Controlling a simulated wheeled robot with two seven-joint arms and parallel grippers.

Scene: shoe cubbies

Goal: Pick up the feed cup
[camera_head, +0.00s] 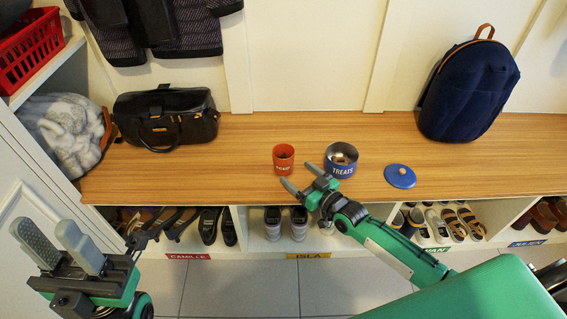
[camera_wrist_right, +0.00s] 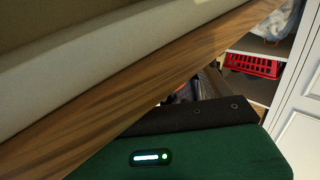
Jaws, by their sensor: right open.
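The feed cup (camera_head: 283,162) is a small orange-red cup with white lettering. It stands upright on the wooden bench in the head view, left of the blue treats tin. My right gripper (camera_head: 299,176) is open, its two fingertips at the near right of the cup. One fingertip shows just below the cup, the other between cup and tin. I cannot tell if either touches the cup. The cup does not show in the right wrist view. My left gripper (camera_head: 45,228) is open and empty at the lower left, away from the bench.
The blue treats tin (camera_head: 341,158) stands open close to the right gripper, its blue lid (camera_head: 400,176) lying to the right. A black handbag (camera_head: 166,118) and a navy backpack (camera_head: 468,90) sit on the wooden bench (camera_head: 235,188). Shoes fill cubbies below.

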